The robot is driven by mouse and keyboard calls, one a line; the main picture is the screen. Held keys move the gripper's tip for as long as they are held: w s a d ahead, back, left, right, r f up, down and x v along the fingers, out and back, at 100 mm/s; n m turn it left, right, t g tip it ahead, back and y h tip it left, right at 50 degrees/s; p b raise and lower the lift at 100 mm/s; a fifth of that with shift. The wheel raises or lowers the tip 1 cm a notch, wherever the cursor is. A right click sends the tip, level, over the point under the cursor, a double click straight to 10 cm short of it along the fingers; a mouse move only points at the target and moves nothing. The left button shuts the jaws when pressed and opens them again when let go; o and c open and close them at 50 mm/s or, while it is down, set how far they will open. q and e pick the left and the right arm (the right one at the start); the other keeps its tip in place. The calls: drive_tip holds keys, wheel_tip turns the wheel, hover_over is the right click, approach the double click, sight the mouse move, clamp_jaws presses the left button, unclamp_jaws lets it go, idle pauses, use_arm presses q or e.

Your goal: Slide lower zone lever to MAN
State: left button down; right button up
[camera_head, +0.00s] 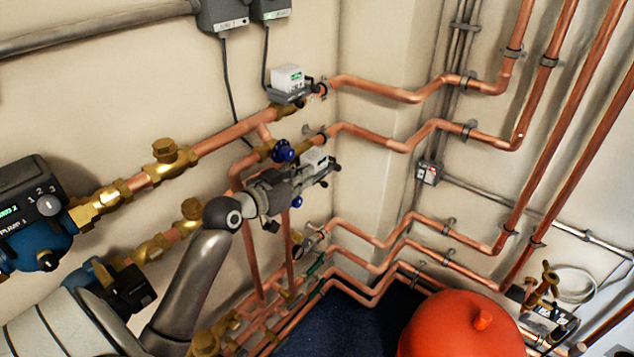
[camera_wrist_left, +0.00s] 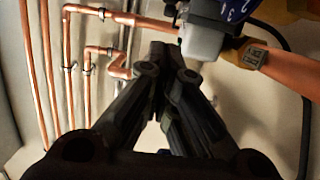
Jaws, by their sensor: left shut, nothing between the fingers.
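The lower zone valve (camera_head: 314,157) is a small white box on a dark base, mounted on the lower copper pipe by the wall in the head view. My left gripper (camera_head: 304,180) is shut and empty, right at the front of this valve and covering part of it. In the left wrist view, the gripper's dark fingers (camera_wrist_left: 167,50) are together beside a grey-white housing (camera_wrist_left: 204,40). The lever itself cannot be made out, and whether the fingers touch it cannot be told. My right gripper is not in view.
A similar upper zone valve (camera_head: 288,80) sits above. Blue-handled valve (camera_head: 283,151) and copper pipes (camera_head: 243,128) crowd the arm. Pump 1 (camera_head: 35,215) is at left, an orange-red tank (camera_head: 460,325) at lower right. Dark floor (camera_head: 370,322) shows between.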

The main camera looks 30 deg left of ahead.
sight(324, 183)
use_arm(q)
drive_tip(key=w+b, duration=0.1)
drive_tip(key=w+f, duration=0.1)
drive_tip(key=w+f+b, duration=0.1)
drive_tip(key=w, duration=0.1)
drive_tip(key=shift+d+f+b, duration=0.2)
drive_tip(key=shift+f+b, duration=0.05)
drive_tip(key=shift+b, duration=0.05)
drive_tip(key=shift+w+f+b, duration=0.5)
drive_tip(key=shift+f+b, duration=0.25)
drive_tip(key=shift+r+x, duration=0.15)
drive_tip(key=shift+x, duration=0.6)
drive_tip(key=shift+r+x, duration=0.15)
drive_tip(key=shift+x, duration=0.65)
drive_tip(key=shift+s, duration=0.15)
drive_tip(key=d+v, duration=0.1)
drive_tip(key=v, duration=1)
drive_tip(key=shift+s+a+r, duration=0.2)
drive_tip(key=shift+s+a, duration=0.2)
drive_tip(key=shift+a, duration=0.05)
